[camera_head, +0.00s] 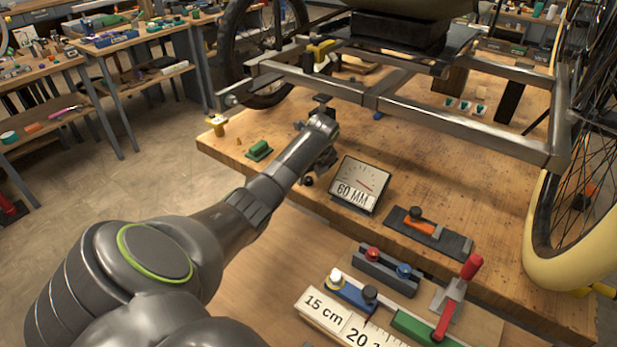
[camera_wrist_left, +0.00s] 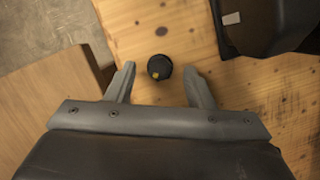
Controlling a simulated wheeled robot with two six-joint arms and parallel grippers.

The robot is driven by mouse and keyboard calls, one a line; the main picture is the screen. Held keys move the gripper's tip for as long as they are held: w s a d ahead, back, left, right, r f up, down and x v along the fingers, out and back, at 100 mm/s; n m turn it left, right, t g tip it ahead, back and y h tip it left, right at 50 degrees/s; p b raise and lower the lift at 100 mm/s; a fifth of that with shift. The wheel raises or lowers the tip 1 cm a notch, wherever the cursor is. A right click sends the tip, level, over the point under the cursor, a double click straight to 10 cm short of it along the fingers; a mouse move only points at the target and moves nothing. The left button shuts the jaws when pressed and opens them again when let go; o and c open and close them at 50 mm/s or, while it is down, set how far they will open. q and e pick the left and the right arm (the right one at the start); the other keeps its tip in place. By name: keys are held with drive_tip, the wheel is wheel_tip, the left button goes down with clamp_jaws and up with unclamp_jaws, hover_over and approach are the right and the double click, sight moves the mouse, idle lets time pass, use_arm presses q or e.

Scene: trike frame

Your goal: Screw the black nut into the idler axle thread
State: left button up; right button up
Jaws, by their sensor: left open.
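The black nut (camera_wrist_left: 159,66) is a small dark round knob with a yellow mark. It rests on the wooden bench top near an edge. My left gripper (camera_wrist_left: 159,70) is open above it, with one finger on each side and bare wood showing between each finger and the nut. In the head view the nut (camera_head: 308,181) shows just below my left gripper (camera_head: 315,164), whose fingers are mostly hidden by my arm. The steel trike frame (camera_head: 400,101) stands over the bench. I cannot clearly pick out the idler axle thread. My right gripper is out of view.
A gauge reading 60 MM (camera_head: 361,184) stands close right of my left gripper. A green block (camera_head: 259,150) lies to its left. A black tray with an orange tool (camera_head: 428,232), a 15 cm rule (camera_head: 330,317) and red-handled clamp (camera_head: 457,295) are at right.

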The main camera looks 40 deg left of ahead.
use_arm(q)
drive_tip(key=shift+a+f, duration=0.1)
drive_tip(key=shift+f, duration=0.2)
drive_tip(key=shift+c, duration=0.5)
clamp_jaws()
drive_tip(key=shift+r, duration=0.15)
